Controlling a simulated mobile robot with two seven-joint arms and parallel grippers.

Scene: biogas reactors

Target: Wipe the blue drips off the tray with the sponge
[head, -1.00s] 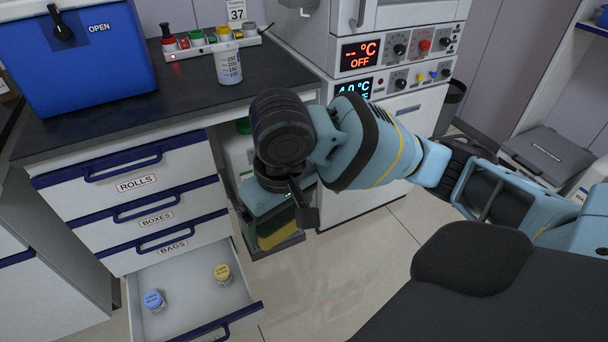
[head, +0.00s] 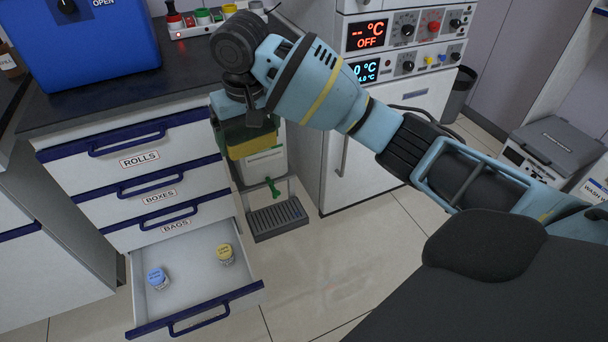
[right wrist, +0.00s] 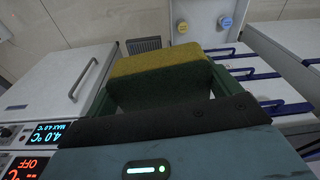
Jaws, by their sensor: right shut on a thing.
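My right gripper (head: 246,122) is shut on the sponge (head: 252,146), which has a yellow layer and a dark green layer. It holds the sponge in the air in front of the gap between the drawers and the white appliance. In the right wrist view the sponge (right wrist: 160,66) sits between the fingers, yellow face showing. The dark grated tray (head: 278,219) lies low, below a container with a green tap (head: 272,187). The sponge is well above the tray and apart from it. I cannot make out blue drips on the tray at this size. My left gripper is not in view.
An open drawer (head: 192,262) with a blue-capped jar (head: 157,277) and a yellow-capped jar (head: 225,253) juts out left of the tray. The white appliance (head: 375,150) stands to the right. The floor (head: 340,265) in front is clear.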

